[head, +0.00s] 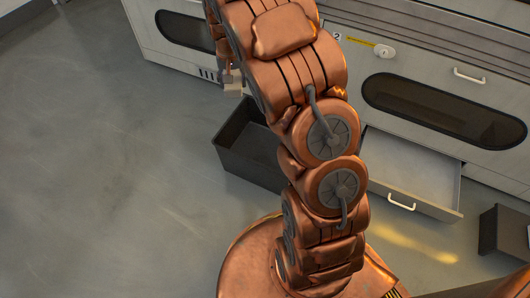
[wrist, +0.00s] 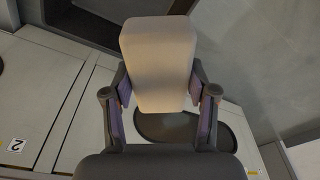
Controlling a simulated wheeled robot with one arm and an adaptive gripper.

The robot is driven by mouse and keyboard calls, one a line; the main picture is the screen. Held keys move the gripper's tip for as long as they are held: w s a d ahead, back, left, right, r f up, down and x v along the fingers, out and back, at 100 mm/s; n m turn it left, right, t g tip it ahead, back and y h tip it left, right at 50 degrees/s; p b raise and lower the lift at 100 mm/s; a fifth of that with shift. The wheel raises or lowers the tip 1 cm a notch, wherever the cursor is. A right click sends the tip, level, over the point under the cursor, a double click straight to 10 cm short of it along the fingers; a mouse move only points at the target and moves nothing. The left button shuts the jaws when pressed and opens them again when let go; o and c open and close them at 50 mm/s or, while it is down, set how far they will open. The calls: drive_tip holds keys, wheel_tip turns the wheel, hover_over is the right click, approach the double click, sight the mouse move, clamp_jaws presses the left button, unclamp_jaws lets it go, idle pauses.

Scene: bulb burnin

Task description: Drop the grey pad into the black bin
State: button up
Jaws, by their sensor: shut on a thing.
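My gripper (head: 229,76) is shut on the grey pad (wrist: 158,65), a pale block that fills the space between the two fingers in the wrist view. In the head view the pad (head: 233,88) shows small at the left of my copper arm, in front of the cabinets. A black bin (head: 240,160) with an open top stands on the floor, lower in that view than the pad. My arm hides the bin's right part. The gap between pad and bin is hard to judge.
A cabinet drawer (head: 415,180) stands open right of my arm. A second dark box (head: 503,232) is at the right edge. Cabinets with dark oval windows (head: 440,108) line the back, with a "2" label (head: 338,37). The floor (head: 100,170) at left is clear.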

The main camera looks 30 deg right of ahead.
drive_tip(key=s+d+f+m+b, duration=0.2)
drive_tip(key=d+f, duration=0.4)
drive_tip(key=f, duration=0.5)
drive_tip(key=s+d+f+m+b, duration=0.2)
drive_tip(key=d+f, duration=0.4)
drive_tip(key=f, duration=0.5)
drive_tip(key=shift+d+f+m+h+b, duration=0.4)
drive_tip(key=shift+m+b, duration=0.3)
drive_tip(key=shift+m, duration=0.4)
drive_tip(key=shift+r, duration=0.1)
drive_tip(key=o, duration=1.3)
drive_tip(key=shift+c, duration=0.2)
drive_tip(key=shift+r, duration=0.1)
wheel_tip(320, 180, up, 12)
drive_tip(key=s+a, duration=0.1)
drive_tip(key=shift+a, duration=0.3)
